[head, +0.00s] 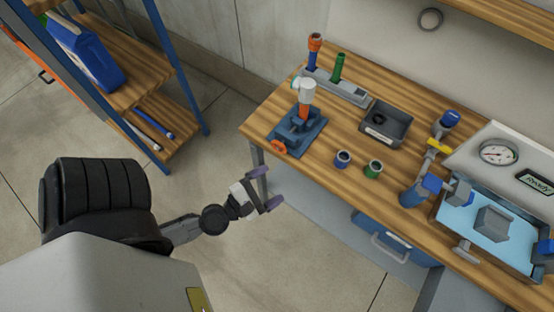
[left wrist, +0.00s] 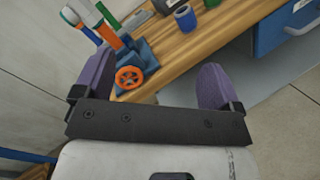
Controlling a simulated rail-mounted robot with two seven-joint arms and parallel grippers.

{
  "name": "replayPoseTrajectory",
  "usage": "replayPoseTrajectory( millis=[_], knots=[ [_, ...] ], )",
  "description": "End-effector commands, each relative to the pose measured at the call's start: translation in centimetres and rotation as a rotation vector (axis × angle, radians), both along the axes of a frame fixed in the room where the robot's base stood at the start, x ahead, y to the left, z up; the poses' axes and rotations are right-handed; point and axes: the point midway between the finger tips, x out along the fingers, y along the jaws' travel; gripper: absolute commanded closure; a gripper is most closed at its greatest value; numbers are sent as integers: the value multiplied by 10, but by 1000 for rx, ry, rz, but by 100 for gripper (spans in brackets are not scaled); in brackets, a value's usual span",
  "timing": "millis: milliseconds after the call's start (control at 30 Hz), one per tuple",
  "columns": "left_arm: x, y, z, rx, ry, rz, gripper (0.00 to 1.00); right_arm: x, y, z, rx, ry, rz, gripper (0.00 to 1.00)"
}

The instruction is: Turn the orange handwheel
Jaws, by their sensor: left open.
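The orange handwheel (head: 278,146) is on the front left end of a blue vise-like fixture (head: 300,131) near the left edge of the wooden workbench. In the left wrist view the spoked handwheel (left wrist: 129,77) shows ahead, between the fingers and nearer the left one. The fixture holds an upright pipe piece with a white top (head: 307,88) and an orange part below it. My left gripper (head: 271,188) has purple fingers spread open and empty. It is off the bench's front left corner, apart from the handwheel. My right gripper is not in view.
A blue drawer (head: 385,236) hangs below. A shelf (head: 150,75) stands left.

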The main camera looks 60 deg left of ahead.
Motion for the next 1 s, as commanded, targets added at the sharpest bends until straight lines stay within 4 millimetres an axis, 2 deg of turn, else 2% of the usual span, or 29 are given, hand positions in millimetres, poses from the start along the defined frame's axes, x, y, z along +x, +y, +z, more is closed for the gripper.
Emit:
replayPoseTrajectory(
  millis=[33, 200, 333, 467, 567, 1000],
  knots=[
    [-5, 12, -27, -80, -14, 62, 10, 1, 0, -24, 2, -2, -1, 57],
    [-19, 45, -58, -295, -67, 237, 10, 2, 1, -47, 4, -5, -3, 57],
    [-26, 59, -70, -381, -94, 316, 10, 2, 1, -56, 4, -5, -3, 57],
    [-24, 67, -73, -418, -108, 349, 10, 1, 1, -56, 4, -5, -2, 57],
    [-14, 73, -73, -425, -111, 354, 10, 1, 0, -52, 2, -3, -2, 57],
    [58, 107, -72, -422, -109, 351, 10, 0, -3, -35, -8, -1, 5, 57]
  ],
)
